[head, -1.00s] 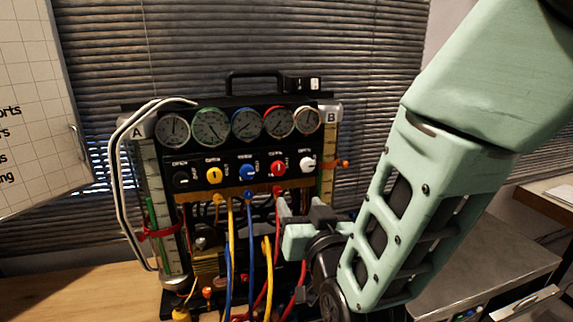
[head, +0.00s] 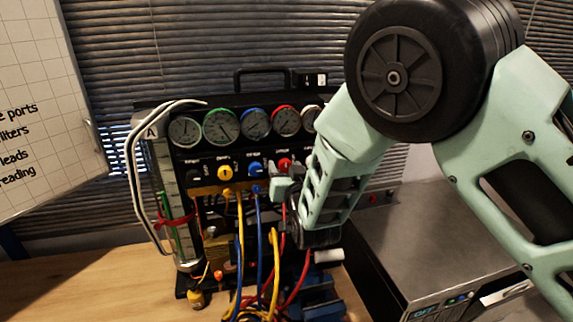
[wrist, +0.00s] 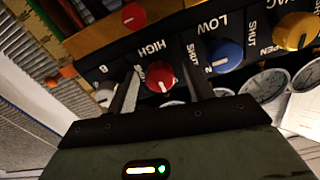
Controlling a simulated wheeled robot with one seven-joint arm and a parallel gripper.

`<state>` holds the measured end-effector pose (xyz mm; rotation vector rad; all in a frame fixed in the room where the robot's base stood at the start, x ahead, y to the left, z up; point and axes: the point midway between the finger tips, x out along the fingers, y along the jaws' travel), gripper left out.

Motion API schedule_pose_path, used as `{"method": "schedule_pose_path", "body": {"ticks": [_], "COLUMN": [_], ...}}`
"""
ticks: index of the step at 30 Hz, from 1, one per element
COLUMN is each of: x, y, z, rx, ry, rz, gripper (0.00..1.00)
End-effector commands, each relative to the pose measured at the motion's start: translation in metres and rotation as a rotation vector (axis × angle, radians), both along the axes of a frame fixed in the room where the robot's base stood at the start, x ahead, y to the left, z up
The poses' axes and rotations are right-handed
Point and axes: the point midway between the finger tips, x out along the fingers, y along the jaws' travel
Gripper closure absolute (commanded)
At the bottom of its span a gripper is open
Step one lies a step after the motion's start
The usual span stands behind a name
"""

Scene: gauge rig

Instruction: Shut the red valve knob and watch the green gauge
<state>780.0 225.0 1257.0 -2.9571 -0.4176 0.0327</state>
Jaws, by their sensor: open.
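The red valve knob (head: 284,163) sits on the black panel of the gauge rig, right of the blue knob. In the wrist view the red knob (wrist: 160,77), beside an upside-down HIGH label, shows between the two fingers of my open gripper (wrist: 163,60). A gap shows on each side; I cannot tell how deep the fingers reach. In the head view my gripper (head: 283,188) is just below the red knob, and my arm covers the panel's right part. The green-rimmed gauge (head: 221,127) is second from the left; its needle points to the lower right.
The blue knob (head: 254,169) and yellow knob (head: 225,173) stand left of the red one. A white knob (wrist: 105,95) is on its other side. Yellow, blue and red hoses (head: 240,235) hang below the panel. A grey metal box (head: 405,240) stands at right.

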Motion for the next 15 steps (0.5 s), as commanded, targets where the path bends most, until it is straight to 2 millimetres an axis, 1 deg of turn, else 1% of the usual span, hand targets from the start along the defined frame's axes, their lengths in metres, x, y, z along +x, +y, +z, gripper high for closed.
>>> {"method": "schedule_pose_path", "body": {"ticks": [7,8,9,11,12,15], "x": [0.0007,0.0007,0.0006,0.0006,0.0006,0.0006], "y": [0.0,0.0,-0.0001,-0.0001,-0.0001,-0.0001], "z": [-0.0004,-0.0003,-0.0003,-0.0003,-0.0003,-0.0002], "rx": [0.0,0.0,0.0,0.0,0.0,0.0], "ry": [0.0,0.0,0.0,0.0,0.0,0.0], "rz": [-0.001,-0.001,-0.001,-0.001,-0.001,-0.001], "gripper": [0.48,0.53,0.64,0.81,0.92,0.92]}}
